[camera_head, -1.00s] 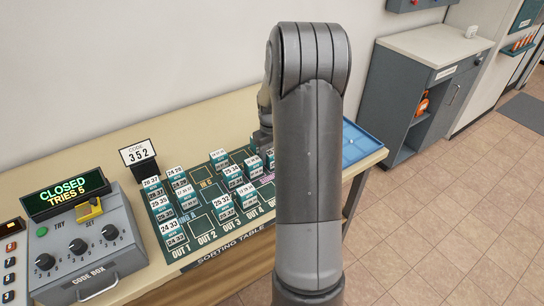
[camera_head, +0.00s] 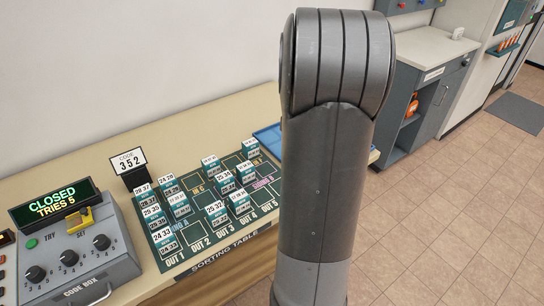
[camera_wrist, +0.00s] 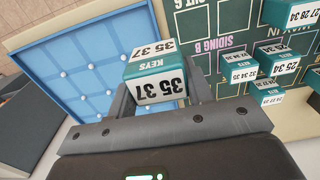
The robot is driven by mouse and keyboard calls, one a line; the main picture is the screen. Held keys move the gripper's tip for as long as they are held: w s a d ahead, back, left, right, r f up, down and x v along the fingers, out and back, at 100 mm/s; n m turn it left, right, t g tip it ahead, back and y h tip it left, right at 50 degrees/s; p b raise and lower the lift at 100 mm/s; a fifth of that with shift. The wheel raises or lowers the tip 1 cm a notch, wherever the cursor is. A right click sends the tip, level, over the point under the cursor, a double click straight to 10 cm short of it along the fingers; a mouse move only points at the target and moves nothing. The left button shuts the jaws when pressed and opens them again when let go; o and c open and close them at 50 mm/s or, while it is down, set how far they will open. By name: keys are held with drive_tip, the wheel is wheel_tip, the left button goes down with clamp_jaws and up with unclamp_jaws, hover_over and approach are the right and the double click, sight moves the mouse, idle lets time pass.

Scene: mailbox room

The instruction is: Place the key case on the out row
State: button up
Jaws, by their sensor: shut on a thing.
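In the wrist view, my gripper (camera_wrist: 160,100) is shut on a small green and white case (camera_wrist: 155,80) marked KEYS and 35 37. The case is held between the two grey fingers, with the blue tray (camera_wrist: 75,75) and the green sorting mat (camera_wrist: 245,18) behind it. In the head view, the mat's out row (camera_head: 222,243), labelled OUT 1 to OUT 5, runs along the front edge of the table. My arm hides the gripper and the held case there.
Several similar numbered cases (camera_head: 216,210) stand on the mat, many at its left and middle. A code box (camera_head: 75,250) reading CLOSED stands at left, with a code card 352 (camera_head: 128,160) behind the mat. The blue tray also shows at right (camera_head: 268,138).

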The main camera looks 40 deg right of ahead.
drive_tip(key=s, duration=0.9)
drive_tip(key=w+a+f, duration=0.2)
drive_tip(key=w, duration=0.1)
drive_tip(key=w+a+f, duration=0.2)
drive_tip(key=w, duration=0.1)
drive_tip(key=w+a+f, duration=0.2)
drive_tip(key=w, duration=0.1)
drive_tip(key=shift+w+a+f, duration=0.15)
drive_tip(key=shift+w+f, duration=0.15)
drive_tip(key=shift+w, duration=0.05)
drive_tip(key=shift+f, duration=1.95)
drive_tip(key=shift+f, duration=0.15)
drive_tip(key=o, duration=1)
drive_tip(key=shift+o, duration=0.2)
